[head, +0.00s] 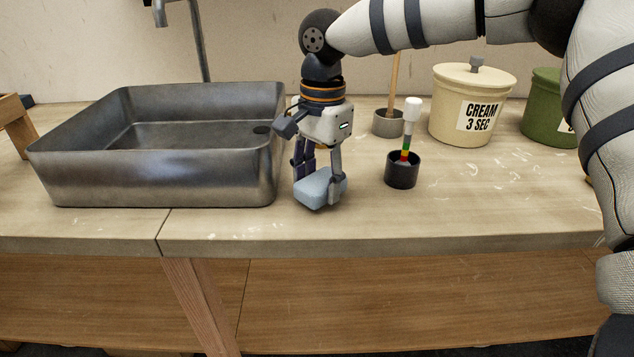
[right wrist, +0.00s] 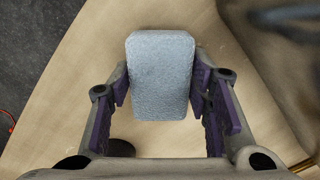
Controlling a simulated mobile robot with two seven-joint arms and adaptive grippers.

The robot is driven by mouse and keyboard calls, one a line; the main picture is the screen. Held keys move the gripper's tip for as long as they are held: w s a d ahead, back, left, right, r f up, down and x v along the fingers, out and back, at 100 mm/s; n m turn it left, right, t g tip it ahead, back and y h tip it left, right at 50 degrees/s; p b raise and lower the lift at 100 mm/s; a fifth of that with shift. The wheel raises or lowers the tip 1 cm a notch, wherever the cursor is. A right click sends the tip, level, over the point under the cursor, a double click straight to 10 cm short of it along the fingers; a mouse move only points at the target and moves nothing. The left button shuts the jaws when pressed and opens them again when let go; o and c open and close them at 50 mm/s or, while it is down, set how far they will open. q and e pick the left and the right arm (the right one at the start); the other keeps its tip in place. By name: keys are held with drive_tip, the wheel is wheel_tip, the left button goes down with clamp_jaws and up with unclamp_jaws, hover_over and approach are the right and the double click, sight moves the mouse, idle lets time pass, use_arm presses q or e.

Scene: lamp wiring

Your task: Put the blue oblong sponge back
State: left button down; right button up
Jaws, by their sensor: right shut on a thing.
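The blue oblong sponge (head: 318,188) is pale blue and sits at the tip of my right gripper (head: 320,180), just right of the sink and near the table's front edge. In the right wrist view the sponge (right wrist: 162,75) lies between the two purple-padded fingers of my right gripper (right wrist: 162,90), which are shut on its sides. The gripper points down. I cannot tell whether the sponge touches the tabletop. My left gripper is not in view.
A metal sink (head: 150,180) stands left of the gripper. A small black cup (head: 402,172) with a white-topped stick stands to the right. Behind are a grey pot (head: 387,124), a cream jar (head: 472,105) and a green jar (head: 548,108). The front right tabletop (head: 480,205) is clear.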

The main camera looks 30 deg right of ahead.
sight(321, 179)
drive_tip(key=shift+f, duration=0.3)
drive_tip(key=shift+f, duration=0.1)
drive_tip(key=o, duration=1.1)
wheel_tip(321, 179, up, 12)
drive_tip(key=shift+d, duration=0.2)
